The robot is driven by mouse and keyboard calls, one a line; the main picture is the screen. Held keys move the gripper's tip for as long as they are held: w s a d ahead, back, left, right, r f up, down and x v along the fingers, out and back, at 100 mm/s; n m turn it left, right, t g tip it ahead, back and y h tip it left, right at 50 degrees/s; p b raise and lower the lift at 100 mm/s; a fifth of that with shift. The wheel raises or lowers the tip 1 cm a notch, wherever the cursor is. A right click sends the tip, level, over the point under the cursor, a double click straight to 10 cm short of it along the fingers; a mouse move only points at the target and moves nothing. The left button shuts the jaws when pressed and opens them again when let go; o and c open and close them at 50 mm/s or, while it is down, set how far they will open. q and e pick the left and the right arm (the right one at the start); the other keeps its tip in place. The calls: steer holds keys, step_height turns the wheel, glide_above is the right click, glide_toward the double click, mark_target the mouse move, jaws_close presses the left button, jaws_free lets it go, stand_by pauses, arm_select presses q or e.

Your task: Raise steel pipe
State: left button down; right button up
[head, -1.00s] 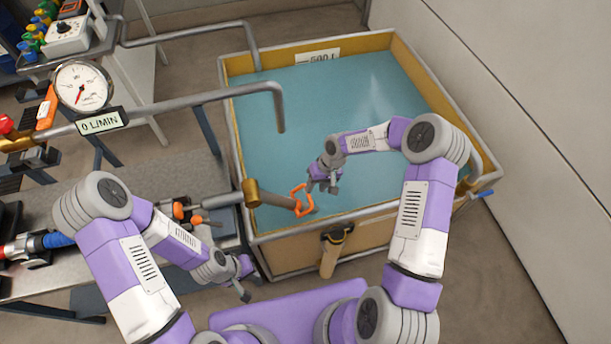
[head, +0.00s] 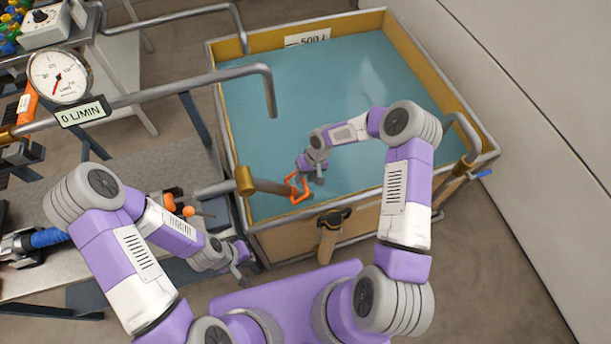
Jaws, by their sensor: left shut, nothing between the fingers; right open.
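A short steel pipe (head: 272,187) leaves a brass joint (head: 245,180) at the tank's left rim and points over the water, sloping slightly down to the right in the picture. An orange loop handle (head: 299,188) sits at its free end. My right gripper (head: 309,179) is open right at the handle, with its fingers beside and partly over the loop's upper right side. I cannot tell whether they touch it. My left gripper (head: 241,266) is shut and empty, low beside the tank's front left corner and apart from the pipe.
The open water tank (head: 221,120) has a metal rim and yellow walls. A bent outlet pipe (head: 262,70) hangs over its left side. A gauge (head: 59,76) and a display reading 0 L/MIN (head: 82,112) stand upper left. A wooden-handled tool (head: 328,240) hangs on the front wall.

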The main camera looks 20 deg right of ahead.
jaws_close()
steer(key=shift+r, duration=0.1)
